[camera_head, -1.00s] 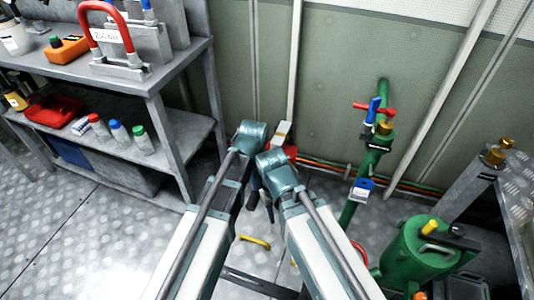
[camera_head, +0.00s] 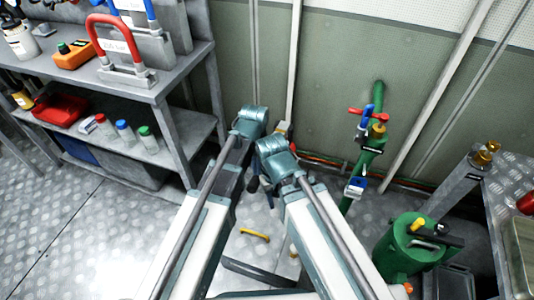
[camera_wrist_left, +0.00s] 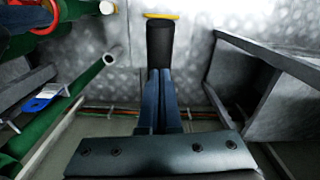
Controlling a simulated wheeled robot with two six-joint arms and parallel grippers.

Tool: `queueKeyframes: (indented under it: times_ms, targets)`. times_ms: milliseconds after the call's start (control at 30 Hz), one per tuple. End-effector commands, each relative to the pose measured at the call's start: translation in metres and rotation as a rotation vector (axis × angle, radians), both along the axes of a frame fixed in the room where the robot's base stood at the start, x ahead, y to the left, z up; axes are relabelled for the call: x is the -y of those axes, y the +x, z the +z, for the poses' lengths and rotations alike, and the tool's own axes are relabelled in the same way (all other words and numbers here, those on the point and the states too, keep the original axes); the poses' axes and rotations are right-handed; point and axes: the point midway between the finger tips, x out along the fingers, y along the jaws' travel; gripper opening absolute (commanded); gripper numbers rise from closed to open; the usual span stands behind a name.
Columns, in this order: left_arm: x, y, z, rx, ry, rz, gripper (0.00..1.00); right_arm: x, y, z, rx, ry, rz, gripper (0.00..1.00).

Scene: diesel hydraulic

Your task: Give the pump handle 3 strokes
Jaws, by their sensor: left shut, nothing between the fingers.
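My left gripper (camera_wrist_left: 160,100) points away from the wrist camera, its two dark blue fingers shut together with nothing between them. A black cylindrical grip (camera_wrist_left: 160,44) stands just past the fingertips, in line with them; whether they touch I cannot tell. It may be the pump handle, but its lower part is hidden. In the head view my left gripper (camera_head: 254,184) is a small dark shape below the wrist, largely hidden by my arms. My right arm's wrist stands beside it; its fingers cannot be made out. A yellow bar (camera_head: 255,235) is near the floor; it also shows in the wrist view (camera_wrist_left: 161,15).
A grey shelf unit (camera_head: 180,85) with tools and bottles stands at left. Green pipework with red and blue valve handles (camera_head: 369,112) rises by the wall. A green tank (camera_head: 405,250) and a metal bench (camera_head: 508,190) are at right. The floor at left is clear.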

Motion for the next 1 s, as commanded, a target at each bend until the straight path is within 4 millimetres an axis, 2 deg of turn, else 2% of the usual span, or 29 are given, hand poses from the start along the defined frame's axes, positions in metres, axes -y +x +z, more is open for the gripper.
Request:
queueKeyframes:
  times_ms: [33, 633, 1000]
  targets:
    - [0.0, 0.0, 0.008, 0.0, 0.0, 0.0, 0.0, 0.0, 0.0, 0.008, 0.0, 0.0, 0.0, 0.5]
    - [0.002, 0.003, 0.053, 0.0, 0.0, 0.0, 0.0, 0.0, 0.0, 0.053, 0.0, 0.0, 0.0, 0.5]
    - [0.002, 0.004, 0.054, 0.0, 0.0, 0.0, 0.0, 0.0, 0.0, 0.054, 0.0, 0.0, 0.0, 0.5]
